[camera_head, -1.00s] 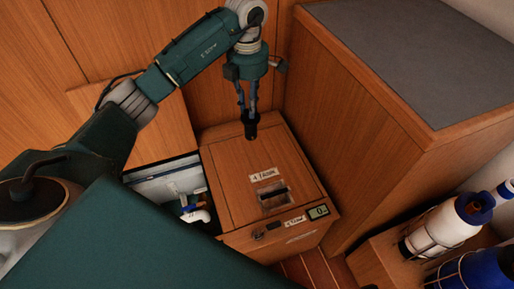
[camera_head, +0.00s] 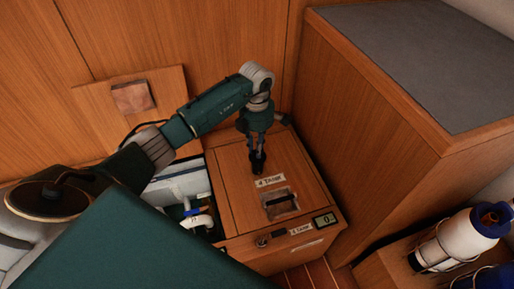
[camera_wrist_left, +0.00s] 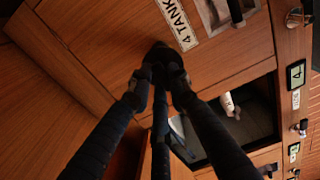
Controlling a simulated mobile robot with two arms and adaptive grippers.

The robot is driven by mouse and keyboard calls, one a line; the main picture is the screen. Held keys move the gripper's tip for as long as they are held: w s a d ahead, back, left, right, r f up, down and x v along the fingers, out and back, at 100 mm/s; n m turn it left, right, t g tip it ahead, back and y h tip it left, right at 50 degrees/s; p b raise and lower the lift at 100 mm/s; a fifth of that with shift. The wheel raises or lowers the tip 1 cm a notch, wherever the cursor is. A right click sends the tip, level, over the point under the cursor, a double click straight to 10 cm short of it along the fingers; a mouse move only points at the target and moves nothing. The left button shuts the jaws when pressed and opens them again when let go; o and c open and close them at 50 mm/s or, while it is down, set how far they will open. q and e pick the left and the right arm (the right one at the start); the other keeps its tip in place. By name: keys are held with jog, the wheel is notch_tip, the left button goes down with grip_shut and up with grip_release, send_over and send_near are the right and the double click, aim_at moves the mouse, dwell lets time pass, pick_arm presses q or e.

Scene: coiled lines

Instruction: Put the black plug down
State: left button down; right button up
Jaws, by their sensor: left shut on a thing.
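The black plug (camera_head: 258,166) is a small dark cylinder held roughly upright between the fingertips of my left gripper (camera_head: 257,153). It is low over the wooden lid (camera_head: 238,187), just behind the "4 TANK" label (camera_head: 270,181). I cannot tell whether its lower end touches the lid. In the left wrist view the fingers (camera_wrist_left: 160,88) close around the dark plug (camera_wrist_left: 160,54) beside the label (camera_wrist_left: 177,22). The fingers hide part of the plug. My right gripper is not in view.
A recessed latch (camera_head: 280,204) and a small display (camera_head: 324,220) are at the box front. An open compartment (camera_head: 190,190) with white pipework lies left of the lid. A tall wooden cabinet (camera_head: 365,130) stands close on the right. White and blue bottles (camera_head: 465,235) sit at lower right.

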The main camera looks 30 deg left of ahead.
pick_arm(q)
jog(key=shift+f, duration=0.1)
jog(key=c, duration=1.6)
grip_release()
jog(key=shift+c, duration=0.2)
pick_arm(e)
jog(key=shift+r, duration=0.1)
pick_arm(q)
jog(key=shift+r, duration=0.5)
notch_tip(320, 180, up, 11)
jog(key=p, duration=0.2)
jog(key=shift+r, duration=0.2)
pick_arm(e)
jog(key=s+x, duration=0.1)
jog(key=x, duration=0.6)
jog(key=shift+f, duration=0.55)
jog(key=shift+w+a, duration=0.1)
